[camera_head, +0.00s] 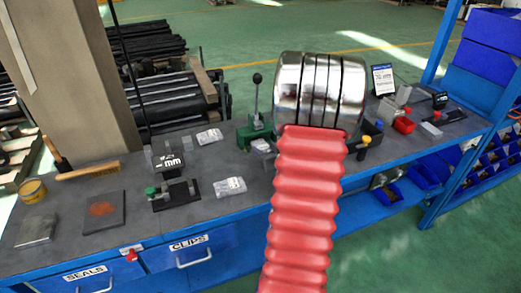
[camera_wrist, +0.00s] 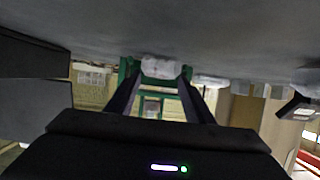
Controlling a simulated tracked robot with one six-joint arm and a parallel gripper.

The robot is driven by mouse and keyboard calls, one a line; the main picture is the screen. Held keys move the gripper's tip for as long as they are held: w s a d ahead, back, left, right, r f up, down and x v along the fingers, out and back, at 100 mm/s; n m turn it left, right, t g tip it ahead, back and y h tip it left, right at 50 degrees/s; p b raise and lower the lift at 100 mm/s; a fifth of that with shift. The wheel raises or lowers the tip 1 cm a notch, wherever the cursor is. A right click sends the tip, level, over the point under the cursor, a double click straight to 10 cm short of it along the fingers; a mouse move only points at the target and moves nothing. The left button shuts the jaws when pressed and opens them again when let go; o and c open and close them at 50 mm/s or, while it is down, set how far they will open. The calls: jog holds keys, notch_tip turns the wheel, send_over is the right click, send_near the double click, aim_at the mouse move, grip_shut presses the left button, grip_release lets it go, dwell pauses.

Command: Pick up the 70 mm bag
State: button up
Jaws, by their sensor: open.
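Several small clear bags lie on the grey bench. One bag (camera_head: 209,136) is toward the back, one bag (camera_head: 230,187) nearer the front edge, and one bag (camera_head: 262,146) beside the green lever press (camera_head: 256,130). I cannot read their sizes, so I cannot tell which is the 70 mm one. In the wrist view a pale bag (camera_wrist: 162,68) shows between and beyond the fingertips of my gripper (camera_wrist: 157,82), in front of the green press. My gripper is open and empty. In the head view it is hidden behind my arm.
The wrist picture is upside down, with the bench top (camera_wrist: 230,35) above. Bare bench lies around the front bag.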

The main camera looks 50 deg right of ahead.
aim_at(261, 145)
jog(key=shift+x, duration=2.45)
jog(key=shift+s, duration=0.1)
jog(key=shift+c, duration=0.5)
jog(key=c, duration=0.9)
jog(key=shift+o, duration=0.2)
jog(key=shift+r, duration=0.1)
jog(key=shift+s+a+r, duration=0.15)
jog(key=shift+s+r, duration=0.2)
jog(key=r+v, duration=0.1)
jog(key=v, duration=1.4)
jog(key=shift+w+r, duration=0.2)
jog(key=shift+w, duration=0.15)
